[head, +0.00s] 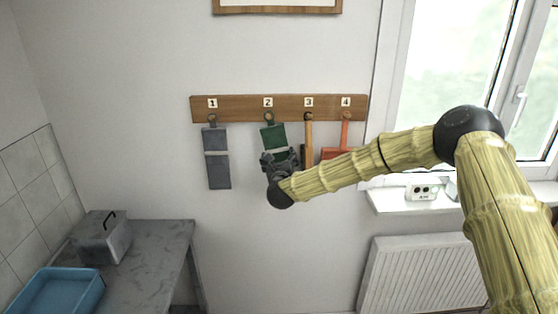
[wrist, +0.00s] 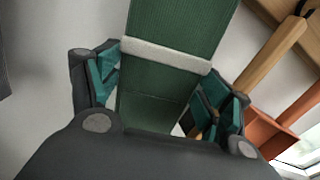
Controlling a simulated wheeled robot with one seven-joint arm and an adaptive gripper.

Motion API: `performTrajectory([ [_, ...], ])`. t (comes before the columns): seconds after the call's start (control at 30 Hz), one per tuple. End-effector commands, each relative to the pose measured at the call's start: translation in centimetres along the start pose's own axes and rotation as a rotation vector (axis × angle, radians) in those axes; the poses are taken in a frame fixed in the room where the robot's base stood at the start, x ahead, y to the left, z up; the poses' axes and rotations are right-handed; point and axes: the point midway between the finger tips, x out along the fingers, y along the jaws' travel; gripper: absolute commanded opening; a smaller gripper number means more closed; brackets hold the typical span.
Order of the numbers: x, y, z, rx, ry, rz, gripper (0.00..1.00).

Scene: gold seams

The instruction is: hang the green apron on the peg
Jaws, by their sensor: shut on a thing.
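The green apron (head: 273,136) is at peg 2 (head: 268,117) on the wooden rail, with its top close against the peg. Whether its loop is over the peg I cannot tell. In the wrist view the apron (wrist: 180,35) runs up out of the frame, with a pale band (wrist: 166,55) across it. My gripper (head: 280,160) is shut on the apron below its top, one finger at each side; the fingers also show in the wrist view (wrist: 160,90). The apron's lower part is hidden behind my gripper.
A wooden rail (head: 235,108) has numbered pegs. A grey apron (head: 217,170) hangs at peg 1, a wooden-handled tool (head: 309,135) at 3, a red-orange tool (head: 345,135) at 4, close right of my gripper. A grey table (head: 150,260) stands lower left, a radiator (head: 425,275) lower right.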

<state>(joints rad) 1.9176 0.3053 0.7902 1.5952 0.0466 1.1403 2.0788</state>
Motion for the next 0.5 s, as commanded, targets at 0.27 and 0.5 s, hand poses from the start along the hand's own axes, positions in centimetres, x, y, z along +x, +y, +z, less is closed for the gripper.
performTrajectory([
  [0.27, 0.72, 0.08, -0.74, 0.000, 0.000, -0.001, 0.48],
  [0.5, 1.01, 0.12, -0.92, 0.001, -0.001, -0.001, 0.48],
])
